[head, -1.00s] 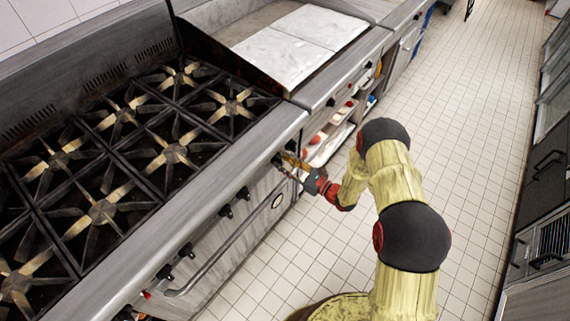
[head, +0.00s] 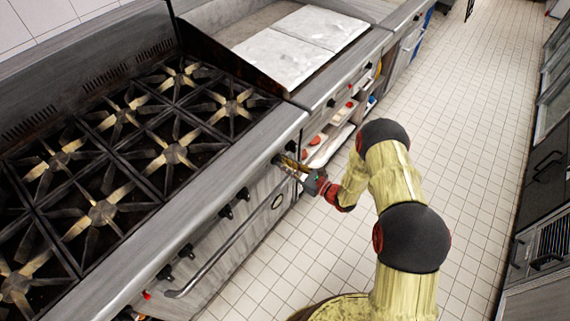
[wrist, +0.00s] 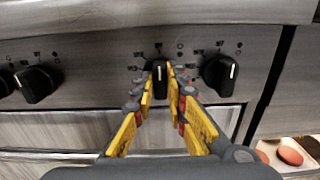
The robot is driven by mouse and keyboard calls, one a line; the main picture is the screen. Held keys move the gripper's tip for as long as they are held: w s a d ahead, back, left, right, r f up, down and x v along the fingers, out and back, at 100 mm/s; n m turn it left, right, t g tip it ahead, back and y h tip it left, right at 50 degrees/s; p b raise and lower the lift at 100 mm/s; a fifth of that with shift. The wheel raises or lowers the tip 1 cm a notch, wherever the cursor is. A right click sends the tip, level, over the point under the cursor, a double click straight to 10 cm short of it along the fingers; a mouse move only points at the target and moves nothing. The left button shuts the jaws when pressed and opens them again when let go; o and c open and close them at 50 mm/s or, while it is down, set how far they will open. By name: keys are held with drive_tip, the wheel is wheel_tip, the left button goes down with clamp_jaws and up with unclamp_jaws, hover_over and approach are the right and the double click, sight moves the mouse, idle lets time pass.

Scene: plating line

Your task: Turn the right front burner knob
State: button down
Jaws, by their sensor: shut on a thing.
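The range's front panel carries black knobs with white marks. In the wrist view, my gripper (wrist: 160,82) is shut on a knob (wrist: 158,75), with one yellow-padded finger on each side. Its white mark looks roughly upright. Another knob (wrist: 220,73) sits close to its right, near the panel's right end, and one (wrist: 38,85) stands farther left. In the head view, my gripper (head: 285,163) is at the right end of the range front, and the held knob is hidden there. The burner at the right front corner (head: 232,107) shows no flame.
A steel rail (head: 215,170) overhangs the knobs. Below is an oven door handle (head: 225,245). A griddle unit (head: 310,30) adjoins on the right, with shelves of food (head: 325,140) below. The tiled floor (head: 460,130) is clear to the right.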

drive_tip(key=shift+n, duration=0.3)
drive_tip(key=shift+s+a+f+n+b, duration=0.1)
drive_tip(key=shift+n+b, duration=1.05)
drive_tip(key=shift+n, duration=0.85)
drive_tip(key=shift+s+f+n+b, duration=0.1)
drive_tip(key=shift+n+b, duration=1.05)
drive_tip(key=shift+n, duration=0.85)
drive_tip(key=c, duration=1.8)
unclamp_jaws()
drive_tip(key=shift+r, duration=0.1)
drive_tip(key=shift+o, duration=0.2)
drive_tip(key=v, duration=1.2)
